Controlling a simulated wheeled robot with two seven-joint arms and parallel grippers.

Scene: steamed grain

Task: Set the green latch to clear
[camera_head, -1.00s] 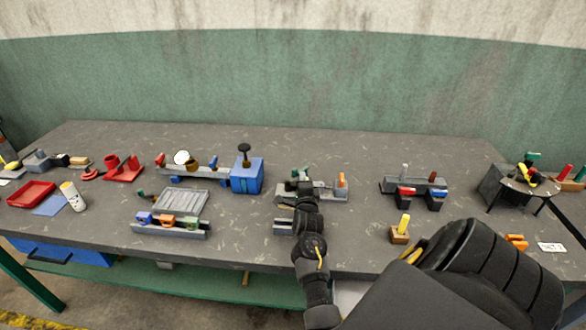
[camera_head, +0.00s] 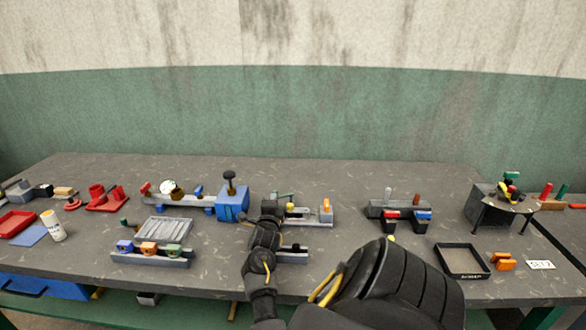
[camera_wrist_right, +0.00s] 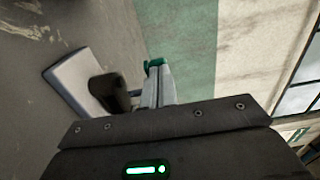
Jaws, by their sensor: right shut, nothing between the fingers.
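My right gripper (camera_head: 270,207) is shut and empty, at the left end of a grey fixture (camera_head: 310,215) in the middle of the table. The fixture has an orange handle (camera_head: 326,205) at its right end and a small yellow part (camera_head: 290,207). A thin grey-green piece (camera_head: 283,195) shows just behind the gripper; it looks like the green latch, but its setting cannot be read. In the right wrist view, a green-tipped grey piece (camera_wrist_right: 154,64) stands just beyond the gripper's dark edge; contact cannot be told. My left gripper is not in view.
A blue box with a dark knob (camera_head: 232,203) stands close left of my right gripper. A grey rail with coloured blocks (camera_head: 150,260) lies front left. A block with red and blue parts (camera_head: 398,210) and a black tray (camera_head: 462,261) lie right. My arm covers the front middle.

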